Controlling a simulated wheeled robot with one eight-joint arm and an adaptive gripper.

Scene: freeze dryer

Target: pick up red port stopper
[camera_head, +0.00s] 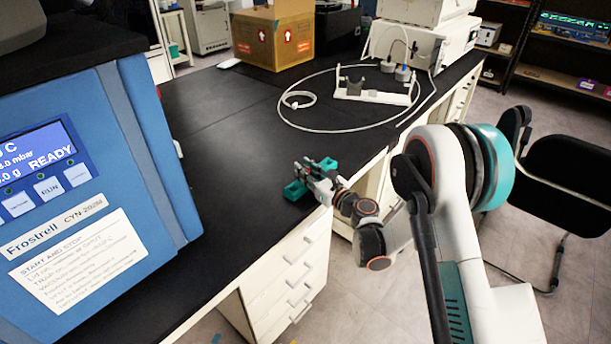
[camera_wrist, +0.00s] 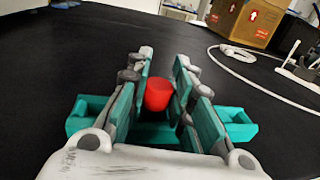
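The red port stopper (camera_wrist: 157,95) shows in the wrist view as a small red piece between the two teal-padded fingers of my gripper (camera_wrist: 163,75). The fingers stand apart, one on either side of it. It fills most of the gap, but I cannot tell whether both pads touch it. Its lower part is hard to see. In the head view, my gripper (camera_head: 311,178) is low over the black bench top near its front edge. The stopper cannot be made out there.
The blue freeze dryer (camera_head: 150,150) stands on the left of the black bench (camera_head: 215,130). Behind are a cardboard box (camera_head: 272,38), a looped white tube (camera_head: 300,127) and a white rack (camera_head: 372,96). Drawers (camera_head: 285,270) lie below the front edge. A black chair (camera_head: 570,170) stands right.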

